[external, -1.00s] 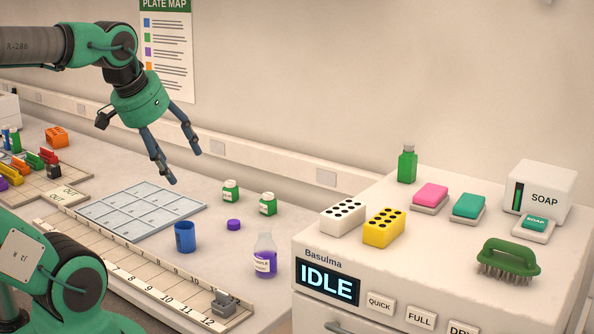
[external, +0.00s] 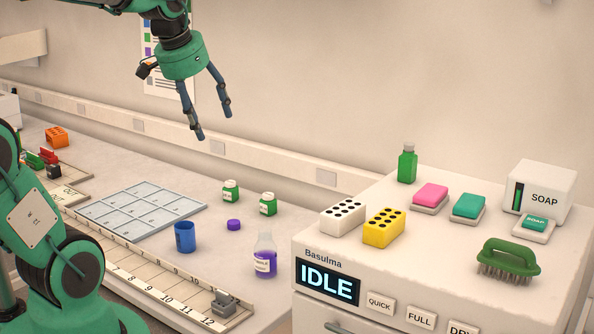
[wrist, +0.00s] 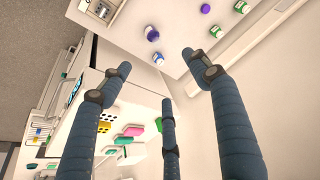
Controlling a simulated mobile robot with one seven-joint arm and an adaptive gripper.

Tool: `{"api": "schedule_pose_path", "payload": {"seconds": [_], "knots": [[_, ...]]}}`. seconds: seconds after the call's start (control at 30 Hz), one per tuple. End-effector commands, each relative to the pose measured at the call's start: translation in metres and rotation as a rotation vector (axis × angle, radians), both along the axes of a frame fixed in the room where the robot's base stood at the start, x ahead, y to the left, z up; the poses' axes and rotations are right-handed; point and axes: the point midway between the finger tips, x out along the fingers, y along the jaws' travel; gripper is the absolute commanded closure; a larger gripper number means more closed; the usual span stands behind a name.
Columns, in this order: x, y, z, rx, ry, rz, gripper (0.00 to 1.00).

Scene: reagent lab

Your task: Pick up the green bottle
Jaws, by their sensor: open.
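A tall green bottle (external: 407,166) with a grey cap stands upright at the back left of the white machine's top. I cannot make it out for sure in the wrist view. Two smaller green bottles with pale labels and white caps, one on the left (external: 231,191) and one on the right (external: 268,204), stand on the counter. My gripper (external: 214,126) is open and empty, high above the counter, left of the machine and well apart from every bottle. Its spread fingers (wrist: 160,75) show in the wrist view with nothing between them.
On the machine (external: 400,265) are a white block (external: 343,216), a yellow block (external: 384,228), a pink sponge (external: 430,195), a teal sponge (external: 468,206), a soap box (external: 541,190) and a green brush (external: 508,257). A purple flask (external: 265,258) and blue cup (external: 185,238) stand on the counter.

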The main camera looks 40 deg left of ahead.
Motion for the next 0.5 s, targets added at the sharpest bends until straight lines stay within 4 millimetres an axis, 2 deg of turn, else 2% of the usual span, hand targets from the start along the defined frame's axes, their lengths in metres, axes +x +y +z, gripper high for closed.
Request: {"api": "schedule_pose_path", "payload": {"seconds": [0.2, 0.5], "knots": [[0.049, 0.010, 0.011, 0.020, 0.039, -0.035, 0.38], [0.115, 0.027, 0.013, 0.042, 0.090, -0.088, 0.38]]}}
